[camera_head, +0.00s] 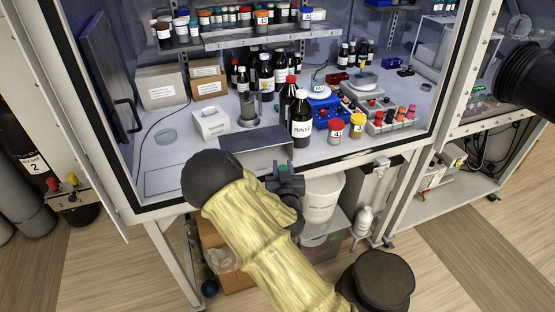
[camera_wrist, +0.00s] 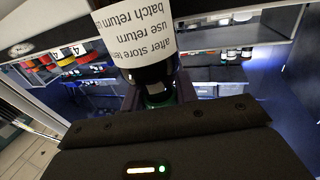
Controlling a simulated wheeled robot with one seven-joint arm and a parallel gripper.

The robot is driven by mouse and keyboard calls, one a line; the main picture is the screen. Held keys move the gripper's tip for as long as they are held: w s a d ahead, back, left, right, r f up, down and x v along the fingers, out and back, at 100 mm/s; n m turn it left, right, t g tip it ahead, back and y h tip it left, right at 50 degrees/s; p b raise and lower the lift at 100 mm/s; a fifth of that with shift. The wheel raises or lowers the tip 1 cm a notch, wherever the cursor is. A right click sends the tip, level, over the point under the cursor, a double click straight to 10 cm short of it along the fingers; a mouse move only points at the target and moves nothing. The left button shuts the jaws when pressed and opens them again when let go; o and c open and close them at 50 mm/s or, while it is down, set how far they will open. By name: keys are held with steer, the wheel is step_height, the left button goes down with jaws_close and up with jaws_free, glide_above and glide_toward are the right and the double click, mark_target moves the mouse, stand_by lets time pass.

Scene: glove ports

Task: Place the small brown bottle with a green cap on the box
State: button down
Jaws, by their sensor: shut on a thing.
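In the wrist view the bottle (camera_wrist: 152,74) is dark, with a large white printed label and a green cap (camera_wrist: 158,98). My gripper (camera_wrist: 158,92) is shut on it around the neck and cap, and the label reads upside down. In the head view my gripper (camera_head: 285,172) is at the cabinet's front edge, beside the grey metal tray, with a small green patch at its tips; the bottle's body cannot be made out there. A white box (camera_head: 211,124) stands on the cabinet floor.
A black RINSE bottle (camera_head: 301,122), a red-capped dark bottle (camera_head: 287,100) and a metal cylinder (camera_head: 248,110) stand right of the white box. The grey tray (camera_head: 265,155) lies at the front edge. A shelf (camera_head: 272,36) of bottles runs above. Floor left of the white box is fairly clear.

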steer(key=s+d+f, duration=0.2)
steer(key=d+f, duration=0.2)
steer(key=f, duration=0.5)
steer(key=s+d+f, duration=0.3)
steer(key=d+f, duration=0.2)
steer(key=f, duration=0.3)
steer(key=shift+s+f, duration=0.35)
steer(key=shift+f, duration=0.05)
steer(key=shift+d, duration=0.1)
steer(key=shift+w, duration=0.1)
